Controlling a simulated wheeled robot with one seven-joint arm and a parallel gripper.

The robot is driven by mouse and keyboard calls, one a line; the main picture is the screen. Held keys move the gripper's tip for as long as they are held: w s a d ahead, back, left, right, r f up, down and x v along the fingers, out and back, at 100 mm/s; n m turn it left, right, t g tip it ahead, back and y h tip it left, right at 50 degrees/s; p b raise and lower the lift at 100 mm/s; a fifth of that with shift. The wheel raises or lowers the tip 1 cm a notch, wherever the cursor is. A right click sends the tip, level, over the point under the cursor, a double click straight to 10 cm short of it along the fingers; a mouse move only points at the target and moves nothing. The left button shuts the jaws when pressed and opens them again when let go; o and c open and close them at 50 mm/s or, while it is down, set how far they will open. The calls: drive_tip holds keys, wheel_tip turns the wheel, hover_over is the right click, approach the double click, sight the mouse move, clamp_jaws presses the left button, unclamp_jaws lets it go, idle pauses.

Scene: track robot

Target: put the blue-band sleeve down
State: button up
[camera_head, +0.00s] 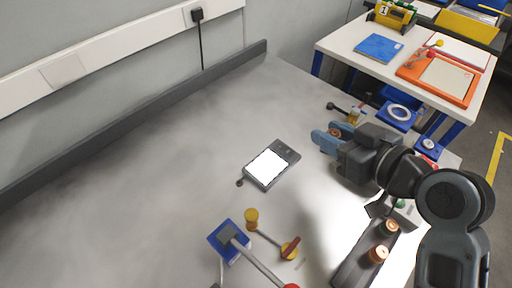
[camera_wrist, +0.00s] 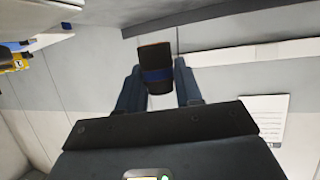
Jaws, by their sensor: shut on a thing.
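The blue-band sleeve (camera_wrist: 156,76) is a dark cylinder with a blue band and a brownish-orange rim, seen in the wrist view between the two fingers. My gripper (camera_wrist: 158,88) is shut on it. In the head view my gripper (camera_head: 327,138) is at the right over the grey table (camera_head: 130,190), its blue fingers pointing left. Only a small orange-brown end of the sleeve (camera_head: 336,132) shows there; the rest is hidden by the fingers. The sleeve appears to be held above the table, though its height is hard to tell.
A dark device with a white screen (camera_head: 267,166) lies mid-table. A blue-based lever fixture (camera_head: 229,240) and yellow knobs (camera_head: 251,216) are in front. A dark rack (camera_head: 352,268) holds orange-topped pieces (camera_head: 378,254). A blue ringed block (camera_head: 400,113) stands behind my gripper. The table's left is clear.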

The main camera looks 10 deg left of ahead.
drive_tip(key=p, duration=0.2)
hover_over(267, 166)
wheel_tip(267, 166, down, 6)
drive_tip(key=shift+d+f, duration=0.15)
drive_tip(key=shift+f, duration=0.1)
drive_tip(key=shift+a+f, duration=0.2)
drive_tip(key=shift+f, duration=1.95)
drive_tip(key=shift+f, duration=0.1)
drive_tip(key=shift+f, duration=0.15)
drive_tip(key=o, duration=1.1)
